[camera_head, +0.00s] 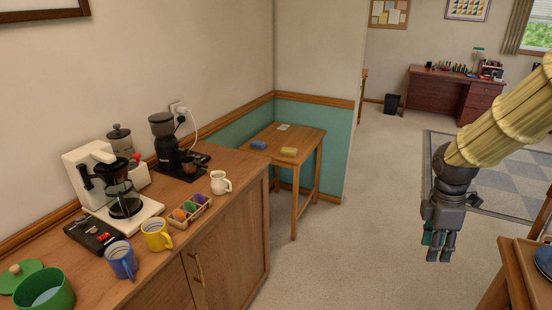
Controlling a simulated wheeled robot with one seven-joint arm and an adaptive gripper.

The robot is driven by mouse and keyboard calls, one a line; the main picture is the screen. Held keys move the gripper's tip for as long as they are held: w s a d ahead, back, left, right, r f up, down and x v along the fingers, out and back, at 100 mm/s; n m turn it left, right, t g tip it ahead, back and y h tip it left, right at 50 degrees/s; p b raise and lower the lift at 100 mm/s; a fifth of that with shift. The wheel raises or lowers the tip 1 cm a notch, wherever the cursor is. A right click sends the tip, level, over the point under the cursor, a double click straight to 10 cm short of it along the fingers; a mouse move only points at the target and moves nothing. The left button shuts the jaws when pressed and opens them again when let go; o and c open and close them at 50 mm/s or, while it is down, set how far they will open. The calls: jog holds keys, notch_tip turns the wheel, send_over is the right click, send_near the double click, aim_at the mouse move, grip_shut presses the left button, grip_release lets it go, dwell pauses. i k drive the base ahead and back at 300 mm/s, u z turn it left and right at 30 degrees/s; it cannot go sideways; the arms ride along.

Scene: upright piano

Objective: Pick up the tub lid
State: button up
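A green round lid (30,270) with a pale wooden knob lies on the wooden counter (150,262) at the far left. A green tub (44,292) stands just in front of it, cut off by the bottom edge, and hides part of the lid's near side. I take this lid to be the tub lid. My gripper (440,258) hangs pointing down over the floor at the right, far from the lid and touching nothing. Its dark fingers are small, and their opening is unclear. A teal patch shows beside them; I cannot tell what it is.
Near the lid stand a black box (94,234), a blue mug (121,260), a yellow mug (157,235) and a coffee maker (118,195). A small side table (298,138) stands beyond the counter. A wooden table edge (520,275) is lower right. Carpet between is clear.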

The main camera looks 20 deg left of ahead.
aim_at(9, 279)
jog(key=i, duration=0.75)
jog(key=u, duration=3.2)
jog(key=i, duration=0.5)
jog(key=u, duration=0.1)
